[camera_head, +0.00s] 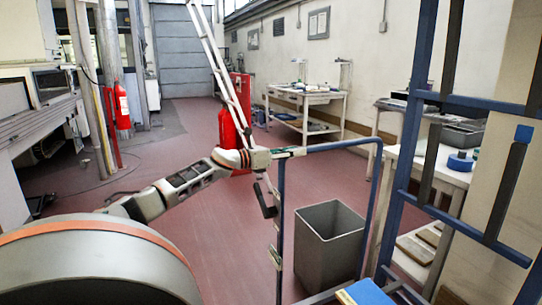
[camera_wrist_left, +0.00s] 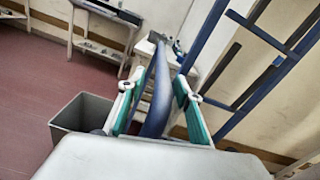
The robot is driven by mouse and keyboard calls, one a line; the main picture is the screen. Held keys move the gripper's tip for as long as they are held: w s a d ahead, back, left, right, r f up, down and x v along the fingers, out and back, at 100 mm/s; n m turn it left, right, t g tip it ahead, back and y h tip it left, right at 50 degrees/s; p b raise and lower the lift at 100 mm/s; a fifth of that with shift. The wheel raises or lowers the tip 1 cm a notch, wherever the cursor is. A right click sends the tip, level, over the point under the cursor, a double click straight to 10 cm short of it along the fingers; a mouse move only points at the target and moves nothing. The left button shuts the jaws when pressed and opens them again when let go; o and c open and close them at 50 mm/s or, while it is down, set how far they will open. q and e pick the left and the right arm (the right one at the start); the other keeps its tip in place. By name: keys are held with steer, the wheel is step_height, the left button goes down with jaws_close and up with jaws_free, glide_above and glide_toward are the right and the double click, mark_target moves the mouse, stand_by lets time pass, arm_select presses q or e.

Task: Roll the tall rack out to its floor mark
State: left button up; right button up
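The tall rack (camera_head: 411,130) stands at the right of the head view, a blue frame with dark slanted bars. A blue bent tube (camera_head: 376,185) reaches left from its side. My left gripper (camera_head: 287,153) is at the left end of this tube. In the left wrist view my left gripper (camera_wrist_left: 158,98) has its two green-padded fingers on either side of a blue bar (camera_wrist_left: 160,88), with gaps showing between the bar and the pads. The rack (camera_wrist_left: 262,42) also shows there at the upper right. No floor mark can be made out. My right gripper is not in view.
A grey open bin (camera_head: 328,245) stands on the floor close to the tube. A side table (camera_head: 430,168) is behind the rack, and a workbench (camera_head: 305,97) is along the far wall. A red extinguisher (camera_head: 122,106) is at the left. The red floor (camera_head: 200,240) between is mostly clear.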

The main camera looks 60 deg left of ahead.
arm_select(q)
steer(key=s, duration=0.9)
steer(key=shift+s+a, duration=0.3)
steer(key=shift+a, duration=0.1)
steer(key=shift+s, duration=0.1)
